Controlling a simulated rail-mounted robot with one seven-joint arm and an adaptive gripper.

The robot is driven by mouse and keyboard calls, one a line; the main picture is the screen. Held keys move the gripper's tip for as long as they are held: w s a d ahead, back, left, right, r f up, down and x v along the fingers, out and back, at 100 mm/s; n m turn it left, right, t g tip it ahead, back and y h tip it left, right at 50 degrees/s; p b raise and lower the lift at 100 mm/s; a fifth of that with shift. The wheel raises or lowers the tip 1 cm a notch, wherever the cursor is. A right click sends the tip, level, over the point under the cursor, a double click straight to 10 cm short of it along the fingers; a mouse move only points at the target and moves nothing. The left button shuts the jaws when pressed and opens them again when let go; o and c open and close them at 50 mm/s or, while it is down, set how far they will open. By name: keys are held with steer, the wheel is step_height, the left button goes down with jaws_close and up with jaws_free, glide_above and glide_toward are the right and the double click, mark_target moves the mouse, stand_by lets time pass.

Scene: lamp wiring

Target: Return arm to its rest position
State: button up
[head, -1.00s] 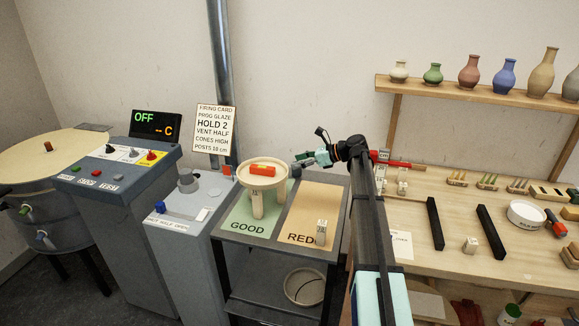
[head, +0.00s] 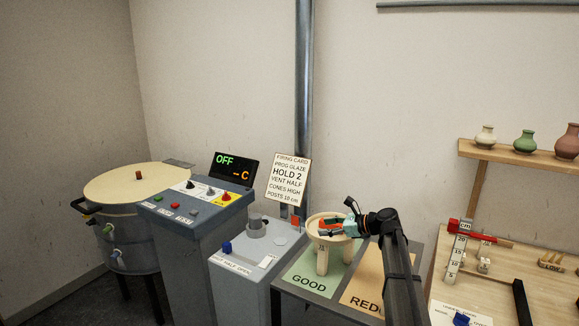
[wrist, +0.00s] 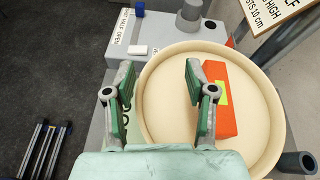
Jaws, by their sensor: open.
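My gripper (head: 338,229) is at the round cream dish (head: 316,222) that stands on posts on the green GOOD area. In the wrist view my gripper (wrist: 160,75) is open, with green-padded fingers apart and nothing held between them. An orange-red block with a yellow-green patch (wrist: 228,110) lies in the dish, to the right of the right finger, which partly covers its edge. In the head view my gripper hides part of the dish and block. My black forearm extends from the gripper down to the bottom edge.
Left of the dish stand a grey vent box (head: 246,258), a control console reading OFF (head: 190,215) and a round kiln (head: 136,182). A firing card (head: 288,178) and a pole (head: 304,100) rise behind. A wooden workbench (head: 500,285) and a vase shelf (head: 510,152) are at right.

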steer(key=s+a+f+n+b, duration=0.1)
steer(key=s+a+f+n, duration=0.15)
steer(key=a, duration=1.25)
steer(key=s+a+f+n+g+h, duration=0.15)
steer(key=s+f, duration=0.35)
steer(key=f, duration=0.5)
steer(key=s+a+f+n+g+h, duration=0.15)
steer(key=s+f, duration=0.35)
steer(key=f, duration=0.5)
steer(key=s+d+f+n+g+h+p, duration=0.1)
steer(key=s+d+f+n+g+h, duration=0.25)
steer(key=s+f, duration=0.9)
steer(key=s+d+f+n+g+h+p, duration=0.15)
steer(key=s+d+f+n, duration=0.35)
steer(key=s+f, duration=0.75)
steer(key=s+d+f+n+g+h, duration=0.1)
steer(key=s+d+n, duration=0.1)
steer(key=s, duration=0.8)
steer(key=s+d+f+n+g+h, duration=0.1)
steer(key=s+d, duration=0.4)
steer(key=s, duration=0.5)
steer(key=s+d+f+n+g+h, duration=0.1)
steer(key=s+d+f+n+g, duration=0.1)
steer(key=s, duration=0.8)
steer(key=d+n+g, duration=0.1)
steer(key=d+n, duration=0.1)
steer(key=shift+d+n+h, duration=0.15)
steer(key=shift+n+h, duration=0.15)
steer(key=shift+h, duration=0.1)
